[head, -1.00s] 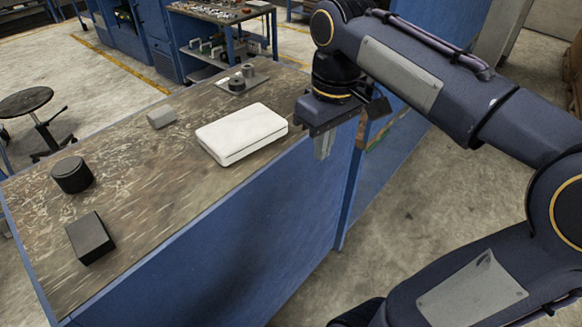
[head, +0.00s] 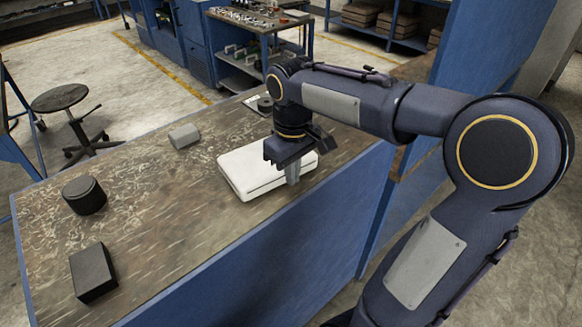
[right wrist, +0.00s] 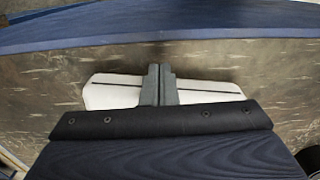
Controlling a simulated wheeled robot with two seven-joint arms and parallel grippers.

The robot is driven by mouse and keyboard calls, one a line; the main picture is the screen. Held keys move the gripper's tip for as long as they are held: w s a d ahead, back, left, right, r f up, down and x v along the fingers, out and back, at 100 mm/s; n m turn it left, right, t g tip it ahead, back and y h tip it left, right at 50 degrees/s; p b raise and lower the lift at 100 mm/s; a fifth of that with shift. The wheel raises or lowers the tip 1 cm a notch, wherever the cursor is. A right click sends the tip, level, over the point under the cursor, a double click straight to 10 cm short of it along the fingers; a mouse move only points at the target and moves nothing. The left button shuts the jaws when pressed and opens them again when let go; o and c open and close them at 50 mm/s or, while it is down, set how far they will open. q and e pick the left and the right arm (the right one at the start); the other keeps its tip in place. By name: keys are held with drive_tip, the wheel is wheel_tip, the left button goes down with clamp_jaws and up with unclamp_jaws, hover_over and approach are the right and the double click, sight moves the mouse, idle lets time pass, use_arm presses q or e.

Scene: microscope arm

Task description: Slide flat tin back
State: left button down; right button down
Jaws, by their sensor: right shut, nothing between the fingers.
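The flat tin (head: 240,172) is a white, rounded, closed box lying flat on the worn bench top, near the bench's right edge. My right gripper (head: 292,174) is shut and empty, pointing down at the tin's right part in the head view. It covers some of the tin there. In the right wrist view the shut fingers (right wrist: 158,84) stand in front of the middle of the tin (right wrist: 110,90), whose dark seam runs across. I cannot tell whether the fingertips touch it. My left gripper is not in view.
On the bench top (head: 160,215) stand a black round can (head: 84,196), a black block (head: 93,273) and a small grey block (head: 184,136). Small dark parts (head: 264,104) lie behind my right arm. A stool (head: 62,100) stands on the floor beyond the bench.

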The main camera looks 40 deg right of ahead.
drive_tip(key=shift+w, duration=0.2)
drive_tip(key=shift+w+a+r+p, duration=0.15)
drive_tip(key=shift+w+r+p, duration=0.05)
drive_tip(key=shift+w+p, duration=0.4)
drive_tip(key=shift+w+f, duration=0.2)
drive_tip(key=shift+w, duration=0.1)
drive_tip(key=shift+s, duration=0.1)
